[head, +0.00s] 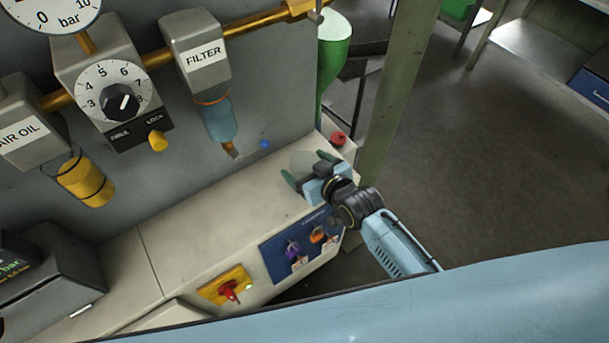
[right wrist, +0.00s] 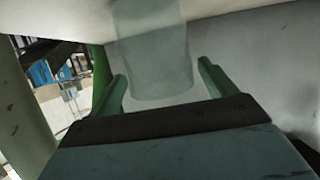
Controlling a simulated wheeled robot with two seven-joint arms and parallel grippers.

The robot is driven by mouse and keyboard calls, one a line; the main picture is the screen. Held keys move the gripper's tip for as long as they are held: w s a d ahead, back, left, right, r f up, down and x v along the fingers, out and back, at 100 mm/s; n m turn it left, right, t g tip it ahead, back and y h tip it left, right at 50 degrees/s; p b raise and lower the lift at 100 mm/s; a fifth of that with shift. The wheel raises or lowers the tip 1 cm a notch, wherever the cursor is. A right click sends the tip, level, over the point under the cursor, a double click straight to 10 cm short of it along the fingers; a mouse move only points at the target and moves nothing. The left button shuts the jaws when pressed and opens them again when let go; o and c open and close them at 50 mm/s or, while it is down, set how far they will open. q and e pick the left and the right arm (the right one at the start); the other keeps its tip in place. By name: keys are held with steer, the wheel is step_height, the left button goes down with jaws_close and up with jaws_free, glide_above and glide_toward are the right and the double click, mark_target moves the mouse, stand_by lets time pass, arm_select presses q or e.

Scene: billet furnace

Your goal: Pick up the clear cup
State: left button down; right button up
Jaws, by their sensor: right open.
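The clear cup (head: 304,161) is a faint see-through shape on the far right end of the pale ledge, close to the grey panel. In the right wrist view the cup (right wrist: 152,50) looks pale and translucent, and its far end is cut off by the top of the picture. My right gripper (head: 309,169) is open, with its green fingers pointing at the cup. In the right wrist view one finger shows on each side of the cup's near end; I cannot tell whether either touches it. My left gripper is not in view.
A red button (head: 338,138) and a green post (head: 398,80) are close to the right of the cup. The filter unit (head: 215,110) hangs on the panel to the left. The ledge's middle is clear.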

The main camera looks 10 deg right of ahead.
steer(key=shift+w+a+f, duration=0.2)
steer(key=shift+w+a, duration=0.05)
steer(key=shift+w, duration=0.25)
steer(key=c, duration=1.1)
